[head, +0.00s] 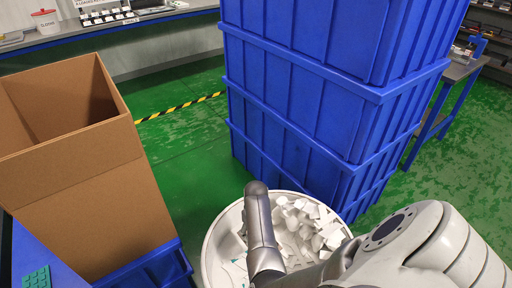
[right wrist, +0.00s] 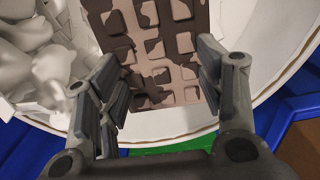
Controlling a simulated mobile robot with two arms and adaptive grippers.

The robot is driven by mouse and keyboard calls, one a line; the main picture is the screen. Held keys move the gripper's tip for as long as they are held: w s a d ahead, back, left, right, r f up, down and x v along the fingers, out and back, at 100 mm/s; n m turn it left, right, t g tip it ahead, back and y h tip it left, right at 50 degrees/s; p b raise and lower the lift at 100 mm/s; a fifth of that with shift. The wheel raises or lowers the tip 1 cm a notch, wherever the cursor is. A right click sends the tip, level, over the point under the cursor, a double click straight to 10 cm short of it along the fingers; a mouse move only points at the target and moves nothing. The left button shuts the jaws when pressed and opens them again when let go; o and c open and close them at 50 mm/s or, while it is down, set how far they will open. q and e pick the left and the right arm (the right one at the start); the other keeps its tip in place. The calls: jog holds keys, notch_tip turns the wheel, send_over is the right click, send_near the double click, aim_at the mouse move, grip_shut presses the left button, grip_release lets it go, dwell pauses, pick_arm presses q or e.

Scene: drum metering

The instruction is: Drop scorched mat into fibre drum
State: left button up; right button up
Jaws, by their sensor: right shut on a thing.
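The scorched mat (right wrist: 160,45) is pinkish grey with dark brown patches and raised square cells. It shows in the right wrist view between the fingers of my right gripper (right wrist: 158,82), which is shut on it. The mat is over the open white round drum (head: 211,240), whose pale rim also shows in the right wrist view (right wrist: 285,70). In the head view my grey wrist parts reach over the drum mouth, and the mat is hidden there. My left gripper is not in view.
White scraps (head: 306,222) lie in the drum. Stacked blue crates (head: 290,90) stand right behind it. A tall open cardboard box (head: 90,200) stands at left, by a teal mat (head: 36,278). Green floor (head: 190,150) is clear between box and crates.

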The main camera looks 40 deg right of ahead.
jog(key=o, duration=1.2)
jog(key=shift+c, duration=0.2)
notch_tip(320, 180, up, 12)
dwell(0.3)
